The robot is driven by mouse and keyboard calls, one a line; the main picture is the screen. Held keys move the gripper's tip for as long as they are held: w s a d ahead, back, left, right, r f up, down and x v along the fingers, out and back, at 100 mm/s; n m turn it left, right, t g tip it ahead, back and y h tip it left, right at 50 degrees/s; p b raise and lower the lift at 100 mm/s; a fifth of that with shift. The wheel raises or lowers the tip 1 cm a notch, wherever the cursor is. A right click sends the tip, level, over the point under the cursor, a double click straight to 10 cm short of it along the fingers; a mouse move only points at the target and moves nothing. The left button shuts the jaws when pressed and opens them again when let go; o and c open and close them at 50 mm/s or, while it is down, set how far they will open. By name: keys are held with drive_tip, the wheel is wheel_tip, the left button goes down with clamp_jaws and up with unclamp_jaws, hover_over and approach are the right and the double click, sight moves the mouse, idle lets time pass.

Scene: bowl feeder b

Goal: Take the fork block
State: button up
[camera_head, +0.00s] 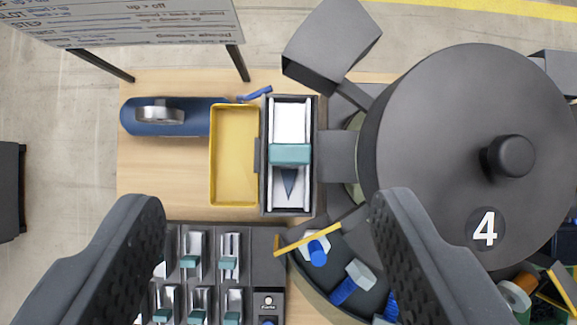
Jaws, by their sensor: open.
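A pale metallic piece with a teal block (290,154) across its middle lies in a narrow dark holder (264,190) near the picture's centre. I take this piece for the fork block; a dark pointed shape shows just below the teal part. My gripper (268,203) is open and empty. Its two dark fingers stand wide apart at the lower left and lower right, with the holder between them in the picture. Neither finger appears to touch the piece. Similar smaller silver and teal pieces (228,262) sit in a dark rack (262,238) at the lower left.
A large dark round lid (440,120) marked 4 covers the right side. Blue-and-silver bolts (352,283) lie in the bowl below it. A yellow tray (234,155) and a blue tool (190,118) lie left of the holder. A sign (120,22) stands at top left.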

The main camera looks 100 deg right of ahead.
drive_tip(key=w+f+g+p, duration=0.2)
drive_tip(key=w+g+p, duration=0.1)
drive_tip(key=p, duration=0.4)
drive_tip(key=g+p, duration=0.2)
drive_tip(key=g, duration=0.1)
hover_over(290, 153)
drive_tip(key=f, duration=0.6)
drive_tip(key=shift+s+a+f, duration=0.15)
drive_tip(key=shift+a, duration=0.2)
drive_tip(key=shift+d+f+p, duration=0.1)
drive_tip(key=shift+f+p, duration=0.25)
drive_tip(key=shift+f, duration=0.45)
drive_tip(key=shift+f+p, duration=0.4)
drive_tip(key=shift+f, duration=1.5)
drive_tip(key=shift+d+f+p, duration=0.15)
drive_tip(key=shift+f+p, duration=0.5)
drive_tip(key=shift+f, duration=0.7)
drive_tip(key=shift+d+f+p, duration=0.1)
drive_tip(key=shift+f+p, duration=0.5)
drive_tip(key=shift+f, duration=0.75)
drive_tip(key=c, duration=1.2)
